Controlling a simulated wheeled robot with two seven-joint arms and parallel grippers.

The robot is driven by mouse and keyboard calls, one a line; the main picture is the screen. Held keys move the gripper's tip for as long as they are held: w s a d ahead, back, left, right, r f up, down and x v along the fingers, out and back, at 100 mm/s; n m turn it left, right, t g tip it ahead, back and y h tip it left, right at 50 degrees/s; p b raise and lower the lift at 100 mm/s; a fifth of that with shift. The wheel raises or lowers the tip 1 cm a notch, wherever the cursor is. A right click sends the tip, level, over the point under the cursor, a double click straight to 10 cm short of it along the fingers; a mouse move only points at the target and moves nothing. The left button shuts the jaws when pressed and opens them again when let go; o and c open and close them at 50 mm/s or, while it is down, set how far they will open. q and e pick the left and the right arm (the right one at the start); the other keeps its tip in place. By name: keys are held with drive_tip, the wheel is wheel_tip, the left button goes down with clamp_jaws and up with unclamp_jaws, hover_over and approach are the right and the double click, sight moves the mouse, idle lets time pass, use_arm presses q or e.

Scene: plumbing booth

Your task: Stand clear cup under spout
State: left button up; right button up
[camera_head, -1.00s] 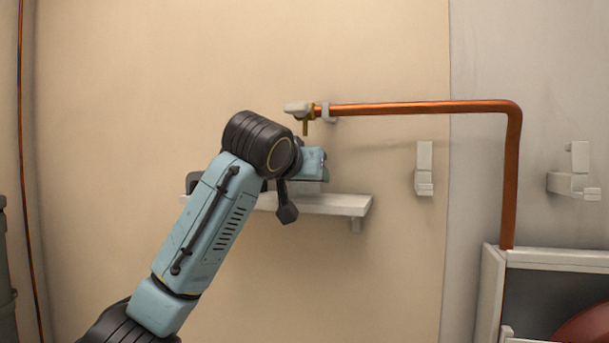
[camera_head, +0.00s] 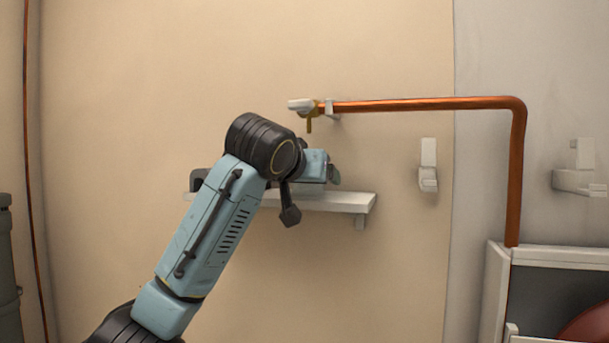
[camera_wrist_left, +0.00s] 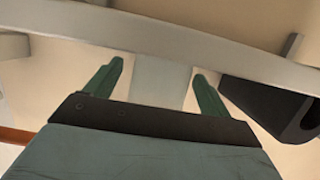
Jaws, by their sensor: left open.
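The small brass spout (camera_head: 309,124) points down from the valve at the left end of the copper pipe. My left gripper (camera_head: 334,175) is just above the white wall shelf (camera_head: 345,201), below and slightly right of the spout in the head view. In the left wrist view its two green fingers (camera_wrist_left: 158,72) are apart. A pale grey block-like shape (camera_wrist_left: 160,88) shows between them; I cannot tell whether they touch it. It shows partly in the head view (camera_head: 312,188), behind my arm. I cannot make out a clear cup. My right gripper is out of view.
A black object (camera_head: 199,181) stands on the shelf's left part and shows in the wrist view (camera_wrist_left: 272,105). The copper pipe (camera_head: 430,104) runs right, then down. White brackets (camera_head: 428,167) and (camera_head: 580,181) are on the wall. A framed dark panel (camera_head: 560,290) is lower right.

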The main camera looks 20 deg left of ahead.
use_arm(q)
drive_tip(key=b+v, duration=0.3)
drive_tip(key=v, duration=1)
drive_tip(key=shift+s+b, duration=0.15)
drive_tip(key=shift+b, duration=0.15)
